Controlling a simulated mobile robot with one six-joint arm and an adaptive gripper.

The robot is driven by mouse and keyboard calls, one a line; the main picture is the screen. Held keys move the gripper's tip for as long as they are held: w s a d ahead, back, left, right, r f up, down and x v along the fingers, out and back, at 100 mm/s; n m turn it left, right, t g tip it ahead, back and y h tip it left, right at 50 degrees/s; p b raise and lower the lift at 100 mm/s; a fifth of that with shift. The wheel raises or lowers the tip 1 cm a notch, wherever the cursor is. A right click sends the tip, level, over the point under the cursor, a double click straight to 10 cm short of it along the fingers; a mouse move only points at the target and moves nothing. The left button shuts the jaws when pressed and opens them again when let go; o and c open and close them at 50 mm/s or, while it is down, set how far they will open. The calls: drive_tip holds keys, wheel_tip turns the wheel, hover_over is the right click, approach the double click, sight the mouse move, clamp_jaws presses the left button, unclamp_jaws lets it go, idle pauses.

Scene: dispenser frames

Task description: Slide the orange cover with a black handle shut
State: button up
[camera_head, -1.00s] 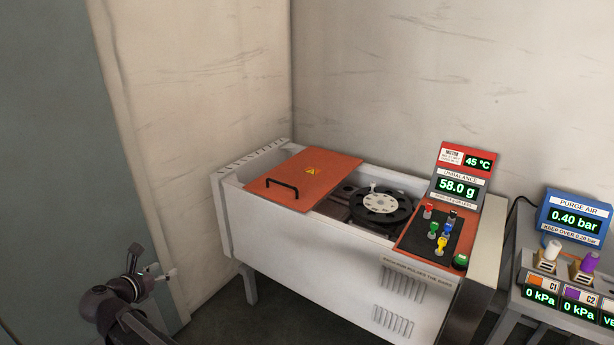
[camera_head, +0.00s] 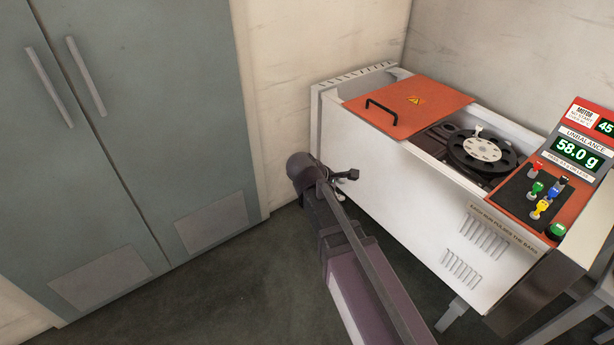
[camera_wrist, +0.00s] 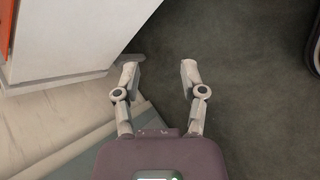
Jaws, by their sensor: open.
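The orange cover (camera_head: 422,103) lies on top of the white machine, over the left part of its opening. Its black handle (camera_head: 381,110) stands near the cover's left front edge. Right of the cover the opening is uncovered and shows a dark rotor disc (camera_head: 482,150). My gripper (camera_head: 345,176) is in front of the machine's left front side, lower than the cover and apart from the handle. In the wrist view my gripper (camera_wrist: 160,70) has its two fingers spread with nothing between them. A sliver of orange shows at that view's upper left corner.
The white machine (camera_head: 400,195) stands against the wall. Its right end carries coloured knobs (camera_head: 541,200) and a display reading 58.0 g (camera_head: 577,149). A grey-green cabinet (camera_head: 160,110) stands at left. The dark floor (camera_head: 250,290) between them is clear.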

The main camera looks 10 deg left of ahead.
drive_tip(key=s+d+f+m+g+y, duration=0.2)
drive_tip(key=s+d+m, duration=0.3)
drive_tip(key=d+m, duration=0.4)
drive_tip(key=s+d+f+m+g+y, duration=0.2)
drive_tip(key=s+d+m+g+y, duration=0.1)
drive_tip(key=d+m, duration=0.6)
drive_tip(key=shift+s+d+f+m+g+y, duration=0.35)
drive_tip(key=shift+s+d+y, duration=0.25)
drive_tip(key=shift+s+d, duration=1.2)
drive_tip(key=shift+w+d, duration=0.4)
drive_tip(key=shift+w, duration=0.1)
